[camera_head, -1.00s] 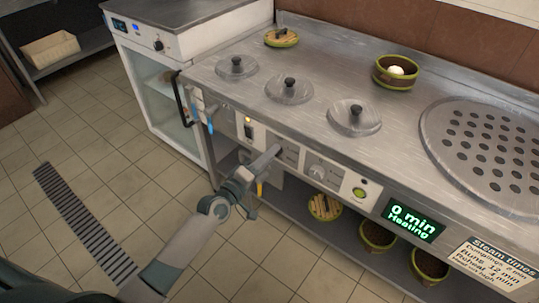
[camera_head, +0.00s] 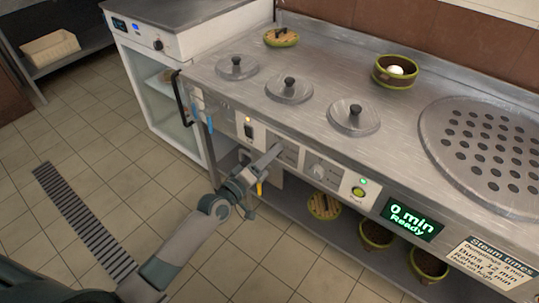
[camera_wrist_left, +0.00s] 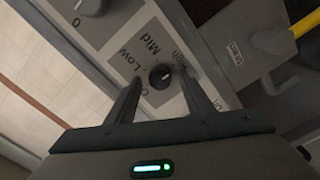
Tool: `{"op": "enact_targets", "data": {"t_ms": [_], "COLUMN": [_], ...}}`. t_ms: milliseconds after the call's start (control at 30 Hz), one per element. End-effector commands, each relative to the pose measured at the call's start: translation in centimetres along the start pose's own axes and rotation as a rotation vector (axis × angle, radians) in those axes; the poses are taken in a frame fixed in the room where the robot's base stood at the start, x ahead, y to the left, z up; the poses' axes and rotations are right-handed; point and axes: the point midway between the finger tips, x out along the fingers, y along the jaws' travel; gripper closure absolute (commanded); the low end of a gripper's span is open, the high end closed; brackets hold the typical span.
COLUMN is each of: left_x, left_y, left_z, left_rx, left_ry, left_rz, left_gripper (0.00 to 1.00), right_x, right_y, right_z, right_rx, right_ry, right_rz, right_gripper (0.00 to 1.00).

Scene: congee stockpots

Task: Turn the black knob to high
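The black knob (camera_wrist_left: 162,76) shows in the left wrist view on a pale panel marked Low, Mid and High. A small light mark shows on its face, but I cannot tell exactly which label it points to. My left gripper (camera_wrist_left: 159,82) has one finger on each side of the knob, with a visible gap at least on the left; contact is unclear. In the head view my left gripper (camera_head: 274,156) is at the counter's front panel and hides the knob. My right gripper is not in view.
The display (camera_head: 411,219) reads "0 min Ready". A yellow handle (camera_wrist_left: 306,22) is nearby.

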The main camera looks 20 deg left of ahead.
Motion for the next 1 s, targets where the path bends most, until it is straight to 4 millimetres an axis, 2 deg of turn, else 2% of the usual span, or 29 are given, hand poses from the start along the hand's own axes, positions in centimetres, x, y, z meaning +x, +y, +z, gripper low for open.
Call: {"op": "enact_targets", "data": {"t_ms": [267, 467, 667, 1000], "left_x": [-0.1, -1.0, -3.6, -10.2], "left_y": [0.0, -0.1, -0.1, -0.1], "left_z": [0.0, 0.0, 0.0, 0.1], "left_rx": [0.000, 0.000, 0.001, 0.001], "left_ry": [0.001, 0.000, 0.000, -0.002], "left_rz": [0.000, -0.001, -0.002, -0.003], "left_gripper": [0.53, 0.53, 0.53, 0.53], "right_x": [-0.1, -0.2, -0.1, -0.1], "right_y": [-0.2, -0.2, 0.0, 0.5], "right_z": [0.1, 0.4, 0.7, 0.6], "right_rx": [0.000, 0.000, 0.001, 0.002], "right_ry": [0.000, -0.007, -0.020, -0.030], "right_rz": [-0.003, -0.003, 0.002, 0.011], "right_gripper": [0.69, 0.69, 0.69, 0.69]}}
